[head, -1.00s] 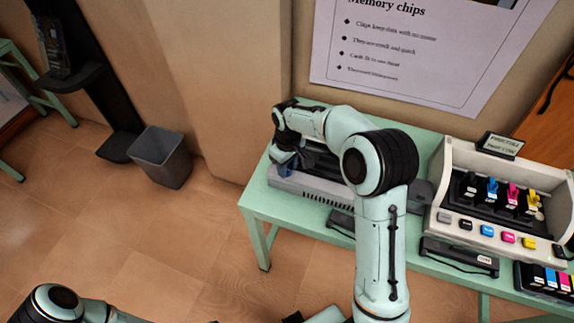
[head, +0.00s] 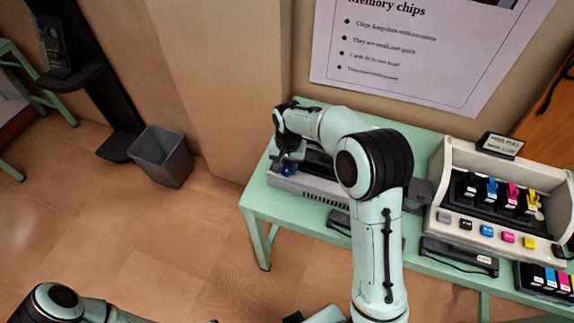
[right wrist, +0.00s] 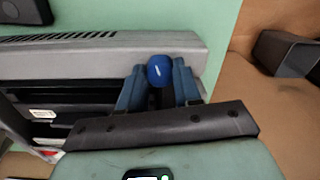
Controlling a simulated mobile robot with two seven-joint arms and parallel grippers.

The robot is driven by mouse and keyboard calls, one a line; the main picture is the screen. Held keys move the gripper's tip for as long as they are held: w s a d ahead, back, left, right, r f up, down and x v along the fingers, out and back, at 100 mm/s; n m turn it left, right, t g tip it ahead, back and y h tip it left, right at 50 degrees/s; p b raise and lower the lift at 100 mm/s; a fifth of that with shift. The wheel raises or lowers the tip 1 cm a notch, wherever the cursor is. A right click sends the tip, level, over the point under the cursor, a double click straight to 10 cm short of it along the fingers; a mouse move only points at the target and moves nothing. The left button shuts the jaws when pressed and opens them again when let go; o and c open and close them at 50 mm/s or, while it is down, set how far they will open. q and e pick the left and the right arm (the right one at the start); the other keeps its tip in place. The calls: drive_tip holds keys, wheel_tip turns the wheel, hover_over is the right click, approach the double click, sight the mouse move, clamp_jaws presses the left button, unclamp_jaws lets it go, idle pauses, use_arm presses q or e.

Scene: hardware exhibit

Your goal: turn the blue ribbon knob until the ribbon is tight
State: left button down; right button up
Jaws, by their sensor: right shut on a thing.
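The blue ribbon knob (right wrist: 159,71) is round and has a short white mark, slightly tilted. It sits at the end of a grey printer (right wrist: 60,58) with a dark open inside. My right gripper (right wrist: 158,84) has its two blue-grey fingers on either side of the knob and is shut on it. In the head view the knob (head: 288,170) shows just below my right gripper (head: 287,160), at the left end of the printer (head: 318,191). The ribbon cannot be made out. My left arm shows at the lower left of the head view, but its gripper is out of frame.
The printer stands on a green table (head: 258,205). To its right is a cream ink exhibit (head: 440,190) with coloured cartridges and buttons. A grey bin (head: 162,157) stands on the floor to the left. A poster (head: 400,60) hangs behind. The floor in front is clear.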

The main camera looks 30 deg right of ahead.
sight(288, 170)
use_arm(q)
drive_tip(key=shift+w+r, duration=0.1)
drive_tip(key=shift+r, duration=0.05)
use_arm(e)
drive_tip(key=m, duration=0.4)
drive_tip(key=shift+m, duration=0.3)
idle(0.3)
drive_tip(key=o, duration=1)
drive_tip(key=shift+o, duration=0.2)
use_arm(q)
drive_tip(key=shift+w+r+p, duration=0.75)
drive_tip(key=shift+w+r, duration=0.05)
drive_tip(key=shift+r, duration=0.1)
use_arm(e)
wheel_tip(288, 170, up, 13)
drive_tip(key=shift+s+r, duration=0.15)
drive_tip(key=shift+r, duration=0.05)
use_arm(q)
drive_tip(key=shift+s, duration=0.15)
use_arm(e)
drive_tip(key=shift+s+f, duration=0.1)
